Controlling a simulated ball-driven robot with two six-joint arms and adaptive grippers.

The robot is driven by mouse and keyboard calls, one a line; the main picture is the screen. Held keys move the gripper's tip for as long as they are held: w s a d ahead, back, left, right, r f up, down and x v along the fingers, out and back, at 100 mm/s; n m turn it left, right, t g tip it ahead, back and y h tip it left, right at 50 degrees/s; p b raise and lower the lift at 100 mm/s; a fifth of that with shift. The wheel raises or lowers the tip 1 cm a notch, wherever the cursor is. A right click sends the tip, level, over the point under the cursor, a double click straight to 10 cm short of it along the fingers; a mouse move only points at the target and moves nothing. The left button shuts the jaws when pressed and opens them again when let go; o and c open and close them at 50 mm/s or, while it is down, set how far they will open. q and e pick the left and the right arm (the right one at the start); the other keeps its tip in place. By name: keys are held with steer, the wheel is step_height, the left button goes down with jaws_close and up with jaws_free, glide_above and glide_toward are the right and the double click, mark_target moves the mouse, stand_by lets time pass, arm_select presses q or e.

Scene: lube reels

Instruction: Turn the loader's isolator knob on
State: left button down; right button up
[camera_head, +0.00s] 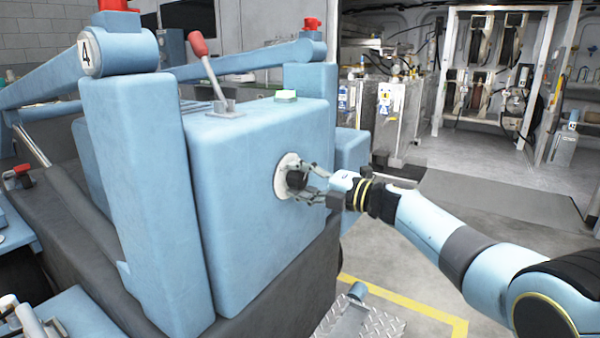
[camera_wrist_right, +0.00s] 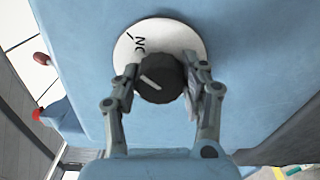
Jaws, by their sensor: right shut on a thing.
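The isolator knob (camera_head: 296,180) is dark and round, on a white disc (camera_head: 286,164) on the blue loader body (camera_head: 250,150). In the right wrist view, the knob (camera_wrist_right: 158,82) has a short white line on its face, slanted. The disc (camera_wrist_right: 180,34) carries the word ON and a black tick at its upper left; the knob's line does not clearly point at that tick. My right gripper (camera_head: 305,182) has its two fingers on opposite sides of the knob, shut on it; it also shows in the right wrist view (camera_wrist_right: 162,76). My left gripper is not in view.
A red-tipped lever (camera_head: 203,58) and a pale green button (camera_head: 286,95) are on top of the loader. A plate marked 4 (camera_head: 88,54) is on its arm. Grey cabinets and a reel rack (camera_head: 495,60) stand behind. Grey floor is clear at the right.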

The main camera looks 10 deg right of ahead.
steer(key=shift+m+p, duration=0.3)
steer(key=shift+m, duration=0.5)
steer(key=o, duration=1.2)
steer(key=shift+d, duration=0.1)
steer(key=v, duration=1.2)
